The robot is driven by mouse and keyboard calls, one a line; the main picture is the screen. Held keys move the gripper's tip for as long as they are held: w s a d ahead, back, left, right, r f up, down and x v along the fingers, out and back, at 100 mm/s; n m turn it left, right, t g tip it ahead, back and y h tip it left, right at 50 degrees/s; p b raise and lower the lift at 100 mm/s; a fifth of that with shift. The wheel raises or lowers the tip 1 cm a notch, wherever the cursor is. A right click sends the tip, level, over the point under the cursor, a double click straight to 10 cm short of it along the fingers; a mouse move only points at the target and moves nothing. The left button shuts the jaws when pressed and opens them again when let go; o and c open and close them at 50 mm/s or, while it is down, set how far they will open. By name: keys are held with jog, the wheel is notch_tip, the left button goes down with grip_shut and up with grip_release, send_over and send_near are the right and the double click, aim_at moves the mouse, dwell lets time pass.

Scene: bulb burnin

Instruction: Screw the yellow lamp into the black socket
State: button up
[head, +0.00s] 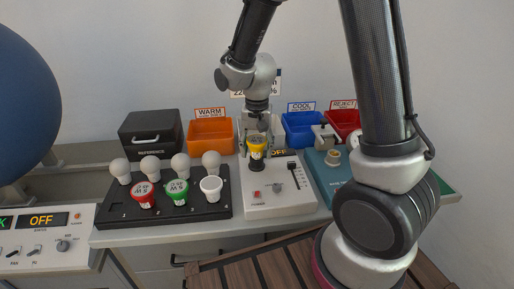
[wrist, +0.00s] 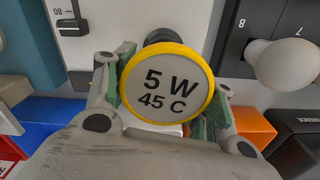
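The yellow lamp (head: 257,149) is upright at the black socket on top of the white test box (head: 290,200). In the wrist view its round face (wrist: 167,84) has a yellow rim and reads "5 W 45 C". My gripper (head: 257,134) points down from above. In the wrist view its green-padded fingers (wrist: 165,88) sit against opposite sides of the lamp, shut on it. The black socket (wrist: 160,36) shows partly behind the lamp's rim; the lamp hides the rest. I cannot tell how deep the lamp sits in it.
A black rack (head: 190,210) with white bulbs and red, green and white lamps stands left. Orange (head: 211,136), blue (head: 303,130) and red (head: 345,122) bins and a black case (head: 151,134) stand behind. A teal device (head: 325,172) is right of the box, whose display reads OFF.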

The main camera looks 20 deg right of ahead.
jog(key=c, duration=0.6)
jog(key=m, duration=0.5)
jog(key=shift+s+d, duration=0.1)
jog(key=shift+s, duration=0.25)
jog(key=m, duration=0.5)
jog(key=shift+s+m, duration=0.3)
jog(key=shift+m, duration=0.1)
jog(key=m, duration=0.3)
jog(key=shift+s+m, duration=0.25)
jog(key=shift+m, duration=0.05)
jog(key=shift+c, duration=0.2)
jog(key=m, duration=0.3)
jog(key=shift+s+m, duration=0.25)
jog(key=shift+m, duration=0.15)
jog(key=o, duration=0.7)
jog(key=shift+m, duration=0.4)
jog(key=o, duration=0.5)
